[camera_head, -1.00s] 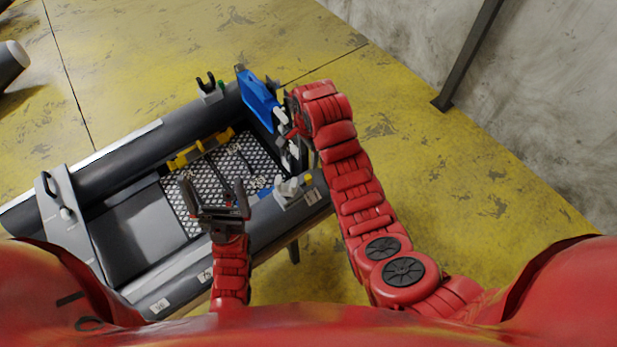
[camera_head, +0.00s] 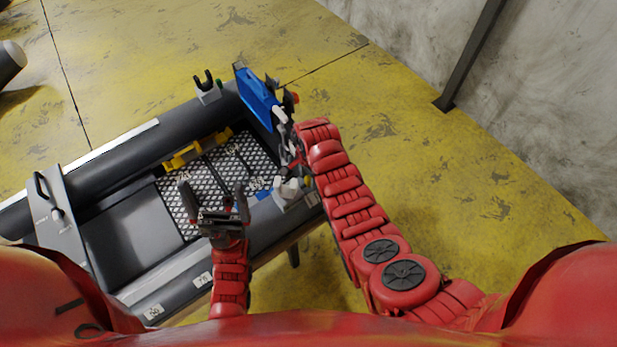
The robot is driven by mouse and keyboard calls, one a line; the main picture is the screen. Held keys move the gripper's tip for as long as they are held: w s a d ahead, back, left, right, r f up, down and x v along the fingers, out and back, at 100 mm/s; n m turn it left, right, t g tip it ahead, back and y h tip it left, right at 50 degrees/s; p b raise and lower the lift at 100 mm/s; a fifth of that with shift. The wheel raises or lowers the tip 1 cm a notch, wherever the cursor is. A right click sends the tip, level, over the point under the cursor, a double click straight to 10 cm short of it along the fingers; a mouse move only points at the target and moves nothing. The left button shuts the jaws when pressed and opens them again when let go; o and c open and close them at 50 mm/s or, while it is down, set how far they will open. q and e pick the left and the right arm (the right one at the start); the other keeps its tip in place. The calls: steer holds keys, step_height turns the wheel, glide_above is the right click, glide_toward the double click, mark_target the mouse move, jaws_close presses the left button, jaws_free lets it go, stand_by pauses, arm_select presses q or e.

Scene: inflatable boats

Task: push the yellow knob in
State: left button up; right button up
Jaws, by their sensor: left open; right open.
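A small yellow knob (camera_head: 307,181) shows at the right end of the near boat tube, beside a pale grey fitting (camera_head: 289,188). My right gripper (camera_head: 291,152) is at the boat's right end, above the knob in the picture and close to it. Its fingers are small and partly hidden by the arm, and I cannot tell whether they touch anything. My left gripper (camera_head: 213,190) is open and empty over the boat's mesh floor, fingers spread, to the left of the knob.
The grey inflatable boat (camera_head: 115,175) holds a yellow tool-like object (camera_head: 195,150) on its mesh floor. A black forked holder (camera_head: 206,85) is on the far tube. Yellow floor is clear to the right.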

steer(key=shift+f, duration=0.1)
jaws_close()
stand_by(0.3)
stand_by(1.1)
